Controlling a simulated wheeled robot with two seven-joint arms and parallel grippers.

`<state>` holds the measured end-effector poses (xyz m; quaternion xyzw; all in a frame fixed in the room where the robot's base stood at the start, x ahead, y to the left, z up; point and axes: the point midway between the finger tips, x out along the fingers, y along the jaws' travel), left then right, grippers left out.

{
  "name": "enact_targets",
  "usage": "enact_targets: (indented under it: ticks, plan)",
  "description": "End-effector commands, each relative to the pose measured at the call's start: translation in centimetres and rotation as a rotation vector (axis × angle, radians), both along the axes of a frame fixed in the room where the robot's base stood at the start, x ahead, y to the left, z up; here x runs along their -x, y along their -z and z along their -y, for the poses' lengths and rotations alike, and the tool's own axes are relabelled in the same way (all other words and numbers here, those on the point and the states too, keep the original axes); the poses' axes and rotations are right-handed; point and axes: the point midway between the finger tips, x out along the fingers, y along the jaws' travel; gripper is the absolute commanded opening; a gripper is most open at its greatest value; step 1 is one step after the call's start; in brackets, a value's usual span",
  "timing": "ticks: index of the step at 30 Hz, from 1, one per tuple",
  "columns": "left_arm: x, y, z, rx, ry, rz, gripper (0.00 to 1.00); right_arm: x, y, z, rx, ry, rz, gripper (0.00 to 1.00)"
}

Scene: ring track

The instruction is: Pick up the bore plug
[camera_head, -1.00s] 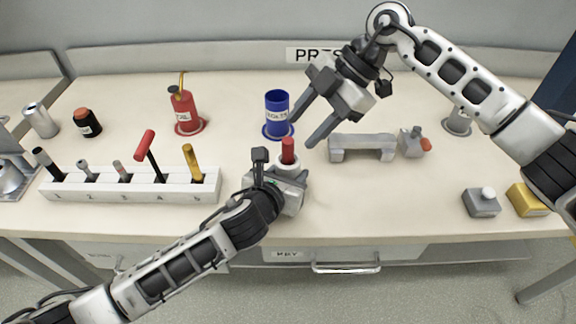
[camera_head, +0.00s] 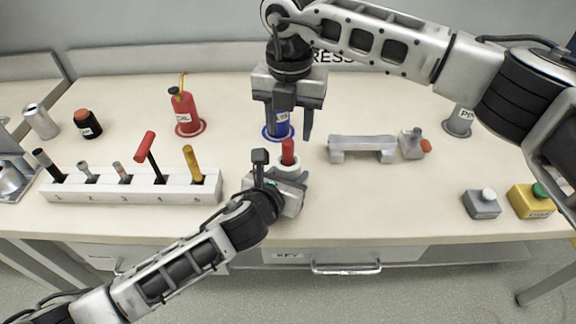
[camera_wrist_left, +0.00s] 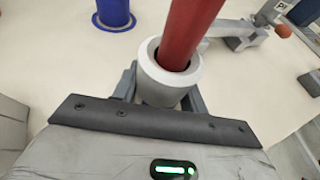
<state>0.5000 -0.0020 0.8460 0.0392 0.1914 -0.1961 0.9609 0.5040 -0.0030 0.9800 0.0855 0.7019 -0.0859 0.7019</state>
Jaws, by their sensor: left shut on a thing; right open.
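The bore plug, a red rod (camera_head: 288,148), stands upright in a white ring-shaped part (camera_head: 283,163). In the left wrist view the red rod (camera_wrist_left: 188,35) rises out of the bore of the pale ring (camera_wrist_left: 167,83). My left gripper (camera_wrist_left: 162,95) is shut on this white ring from its sides, near the table's front. My right gripper (camera_head: 296,132) is open and points down, just above the red rod in the head view. Its fingertips appear apart from the rod. It partly hides the blue container (camera_head: 278,130) behind.
A white numbered rack (camera_head: 130,186) with several tools stands at left. A red bottle (camera_head: 185,110) stands behind it. A grey block (camera_head: 362,144) lies right of the plug. A grey button box (camera_head: 482,204) and a yellow one (camera_head: 530,201) sit at right. The front right middle is clear.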

Motion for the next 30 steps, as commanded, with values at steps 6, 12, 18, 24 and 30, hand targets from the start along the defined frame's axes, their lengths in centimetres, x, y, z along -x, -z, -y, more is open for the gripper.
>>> enact_targets:
  ticks: [6, 12, 18, 24, 30]
  plan:
    - [0.0, 0.0, 0.0, 0.0, 0.0, 0.0, 0.2, 0.5, 2.1, -0.1, 0.0, 0.001, -0.002, 0.46]
    - [0.0, 0.0, 0.0, 0.0, 0.0, 0.0, 0.2, 0.7, 4.9, -0.2, 0.0, 0.003, -0.003, 0.46]
    - [0.0, 0.0, 0.0, 0.0, 0.0, 0.0, 0.2, 0.7, 5.2, -0.3, -0.001, 0.002, -0.001, 0.46]
    - [0.0, 0.0, 0.0, 0.0, 0.0, 0.0, 0.2, 0.7, 5.2, -0.3, 0.0, 0.002, -0.001, 0.04]
    - [0.0, 0.0, 0.0, 0.0, 0.0, 0.0, 0.2, 0.6, 5.1, -0.3, -0.001, 0.002, 0.0, 0.0]
